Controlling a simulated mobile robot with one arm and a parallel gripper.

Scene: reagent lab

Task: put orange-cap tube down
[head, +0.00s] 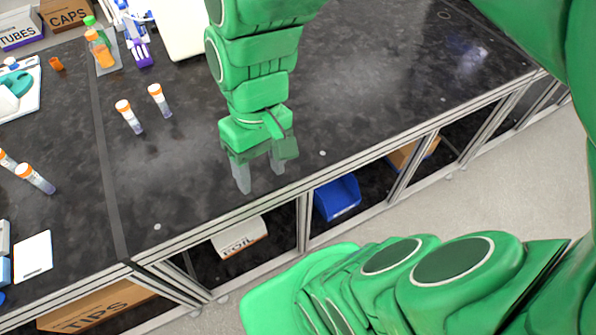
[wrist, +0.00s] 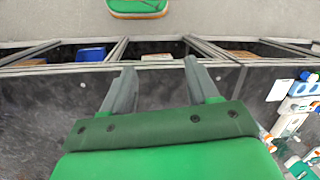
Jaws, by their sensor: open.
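I cannot tell which one the task means. My gripper (head: 259,187) is open and empty above the bench near its front edge, right of and nearer than the tubes. The wrist view also shows the open fingers (wrist: 157,85) with nothing between them.
An orange bottle (head: 100,50) and a purple-and-white pipette-like item (head: 139,45) stand at the back left. A white card (head: 33,257) lies at the left front. Boxes and a blue bin (head: 337,197) are under the bench (head: 370,85). The bench top right of my arm is clear.

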